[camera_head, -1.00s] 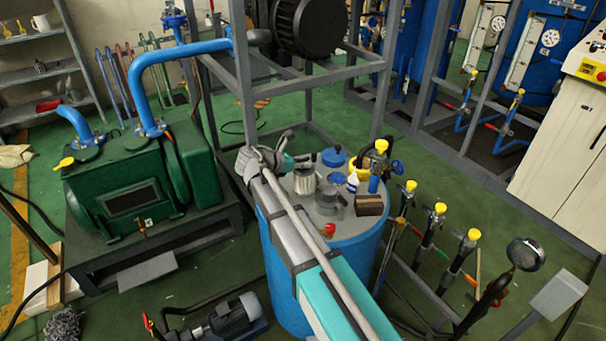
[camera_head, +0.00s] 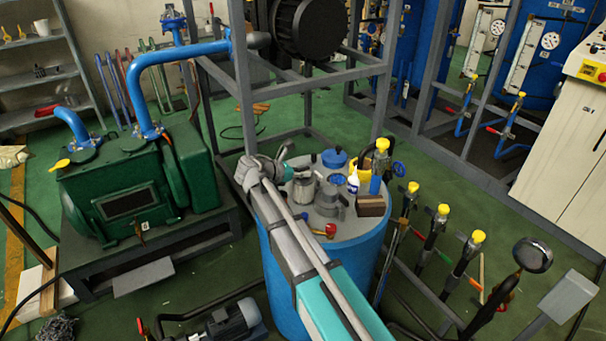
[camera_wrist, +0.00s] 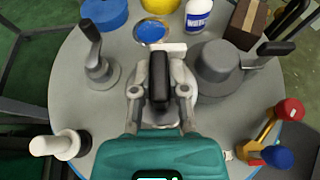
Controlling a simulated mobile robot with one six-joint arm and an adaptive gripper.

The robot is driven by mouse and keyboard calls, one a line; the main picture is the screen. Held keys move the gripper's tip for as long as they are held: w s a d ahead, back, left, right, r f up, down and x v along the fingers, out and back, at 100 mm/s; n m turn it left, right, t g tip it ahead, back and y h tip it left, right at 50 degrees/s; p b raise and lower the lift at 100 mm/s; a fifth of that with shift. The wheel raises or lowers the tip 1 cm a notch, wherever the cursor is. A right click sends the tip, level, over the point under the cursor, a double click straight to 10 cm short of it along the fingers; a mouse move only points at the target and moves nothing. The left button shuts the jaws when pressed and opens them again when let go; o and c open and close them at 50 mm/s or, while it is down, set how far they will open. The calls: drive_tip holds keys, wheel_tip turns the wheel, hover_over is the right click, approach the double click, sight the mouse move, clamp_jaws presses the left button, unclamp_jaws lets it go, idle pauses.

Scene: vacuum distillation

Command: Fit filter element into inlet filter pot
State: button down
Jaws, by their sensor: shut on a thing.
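My gripper (camera_wrist: 159,90) is over the grey top of the blue drum, shut around a dark, narrow piece (camera_wrist: 158,75). A short white bar (camera_wrist: 168,50) shows just past its fingertips. I cannot tell whether either is the filter element. In the head view my gripper (camera_head: 292,172) is above a light metal pot (camera_head: 303,190), possibly the inlet filter pot. A darker grey pot with a side handle (camera_wrist: 216,70) stands right of the gripper in the wrist view. A white stemmed piece on a dark base (camera_wrist: 58,145) stands at left. What lies directly under the fingers is hidden.
A lever fitting (camera_wrist: 98,68), blue container (camera_wrist: 105,12), white bottle (camera_wrist: 198,18) and brown block (camera_wrist: 247,22) crowd the drum top (camera_wrist: 110,115). A brass fitting with red and blue ends (camera_wrist: 265,138) lies at lower right. Frame posts (camera_head: 243,90) stand behind.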

drive_tip(key=shift+f, duration=0.1)
drive_tip(key=c, duration=0.6)
unclamp_jaws()
drive_tip(key=shift+c, duration=0.2)
drive_tip(key=shift+s+a+r+p, duration=0.3)
drive_tip(key=shift+a+r, duration=0.1)
drive_tip(key=shift+a, duration=0.05)
drive_tip(key=p+v, duration=0.4)
drive_tip(key=v, duration=0.7)
drive_tip(key=shift+d+f, duration=0.1)
drive_tip(key=shift+f, duration=0.05)
